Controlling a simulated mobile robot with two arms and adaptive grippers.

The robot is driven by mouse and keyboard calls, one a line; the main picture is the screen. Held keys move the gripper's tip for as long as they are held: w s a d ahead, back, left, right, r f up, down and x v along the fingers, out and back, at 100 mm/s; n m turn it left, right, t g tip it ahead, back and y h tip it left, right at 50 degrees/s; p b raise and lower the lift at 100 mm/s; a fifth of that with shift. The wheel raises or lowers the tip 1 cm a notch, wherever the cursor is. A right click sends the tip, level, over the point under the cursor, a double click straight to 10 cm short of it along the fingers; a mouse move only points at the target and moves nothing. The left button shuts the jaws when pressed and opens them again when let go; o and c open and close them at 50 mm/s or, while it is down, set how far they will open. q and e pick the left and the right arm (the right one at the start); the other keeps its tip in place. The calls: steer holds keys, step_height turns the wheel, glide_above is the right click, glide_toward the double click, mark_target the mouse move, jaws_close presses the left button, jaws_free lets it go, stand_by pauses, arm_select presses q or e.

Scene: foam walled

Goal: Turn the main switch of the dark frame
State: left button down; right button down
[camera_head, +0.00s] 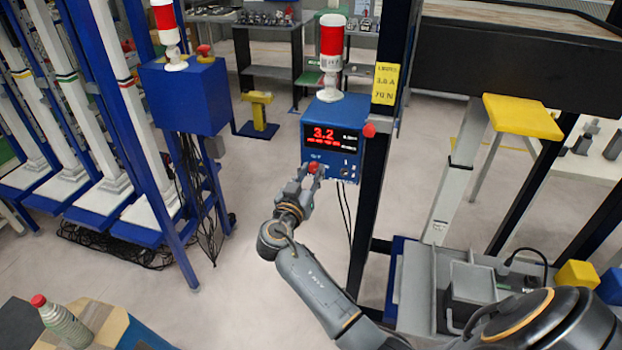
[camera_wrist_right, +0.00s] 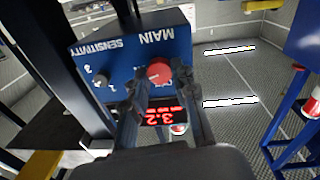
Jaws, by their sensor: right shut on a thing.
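The blue control box (camera_head: 345,175) is fixed to the dark frame post (camera_head: 372,205) and shows a lit red "3.2". Its red main switch (camera_head: 314,167) is a round knob at the lower left of the front face. My right gripper (camera_head: 306,178) is at this knob, with its fingers shut on it. In the right wrist view the red knob (camera_wrist_right: 159,71) sits between the two fingertips, under the upside-down word MAIN. The knob's turned angle cannot be read. My left gripper is in neither view.
A small sensitivity knob (camera_wrist_right: 101,80) is beside the main switch. A red-and-white lamp (camera_head: 331,55) stands on the box, and a red button (camera_head: 369,130) is on its side. A second blue box (camera_head: 185,97) is at left. Open floor lies between.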

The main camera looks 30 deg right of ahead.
steer(key=n+b, duration=0.1)
steer(key=n, duration=0.2)
steer(key=shift+f+n+b, duration=0.1)
steer(key=shift+n+b, duration=0.25)
steer(key=shift+n, duration=1.05)
steer(key=n, duration=0.2)
steer(key=shift+n+t, duration=0.4)
steer(key=n, duration=0.3)
steer(key=shift+n, duration=0.3)
steer(key=shift+n+y+p, duration=0.3)
steer(key=shift+n+p, duration=0.35)
steer(key=shift+n, duration=0.95)
steer(key=c, duration=1.1)
jaws_free()
steer(key=shift+o, duration=0.2)
